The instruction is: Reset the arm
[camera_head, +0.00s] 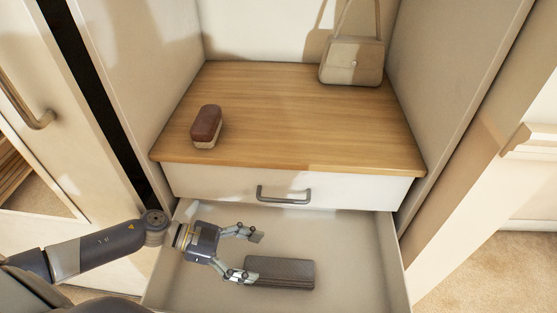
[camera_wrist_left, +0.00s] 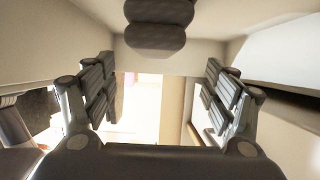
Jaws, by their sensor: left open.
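My left gripper (camera_head: 254,257) reaches in from the left over the open lower drawer (camera_head: 215,290). It is open, with its two fingers spread apart. Its lower finger overlaps the left end of a dark grey oblong case (camera_head: 290,272) in the drawer; I cannot tell whether they touch. In the left wrist view the gripper (camera_wrist_left: 160,88) shows its two fingers wide apart with nothing between them. A dark rounded object (camera_wrist_left: 158,25) shows at the top there, apart from the fingers. My right gripper is not in view.
A brown-topped brush (camera_head: 206,126) lies on the wooden shelf (camera_head: 300,125) above the drawer. A beige handbag (camera_head: 352,62) stands at the back right. The closed upper drawer has a metal handle (camera_head: 284,194). Cabinet walls stand on both sides.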

